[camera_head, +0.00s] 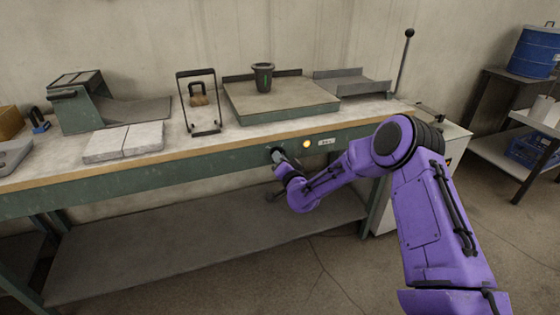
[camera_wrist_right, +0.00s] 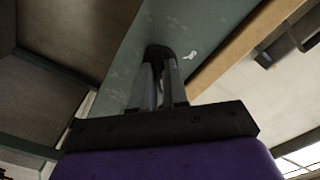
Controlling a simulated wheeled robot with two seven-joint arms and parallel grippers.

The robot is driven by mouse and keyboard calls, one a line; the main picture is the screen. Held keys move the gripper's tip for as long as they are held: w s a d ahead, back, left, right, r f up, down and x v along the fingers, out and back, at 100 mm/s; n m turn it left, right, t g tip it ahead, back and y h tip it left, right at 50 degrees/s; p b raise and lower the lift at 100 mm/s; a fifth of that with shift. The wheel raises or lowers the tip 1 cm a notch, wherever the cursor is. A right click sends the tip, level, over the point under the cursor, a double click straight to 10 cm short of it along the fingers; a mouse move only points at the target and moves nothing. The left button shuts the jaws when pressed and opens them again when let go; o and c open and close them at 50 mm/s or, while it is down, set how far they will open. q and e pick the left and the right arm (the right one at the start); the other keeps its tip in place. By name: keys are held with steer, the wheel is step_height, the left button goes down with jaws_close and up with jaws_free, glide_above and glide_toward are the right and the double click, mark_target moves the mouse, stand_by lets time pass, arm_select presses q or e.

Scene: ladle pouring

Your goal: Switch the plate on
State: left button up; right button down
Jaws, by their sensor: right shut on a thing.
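The plate (camera_head: 285,98) is a wide, flat grey-green block on the bench top, with a dark crucible (camera_head: 262,78) standing upright on it. A dark round knob (camera_head: 276,151) sits on the green front panel of the bench, below the plate. My right gripper (camera_head: 280,160) is at this knob, its fingers shut on it. In the right wrist view, the two grey fingers close around the dark knob (camera_wrist_right: 157,50) at the panel. A yellow lamp (camera_head: 306,144) glows to the right of the knob, beside a small white label (camera_head: 326,142). My left gripper is out of view.
A lever (camera_head: 403,60) rises at the right end. A blue drum (camera_head: 535,52) stands far right.

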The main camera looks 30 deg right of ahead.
stand_by(0.4)
steer(key=c, duration=1.1)
jaws_free()
steer(key=shift+c, duration=0.2)
steer(key=v, duration=1)
steer(key=shift+s, duration=0.3)
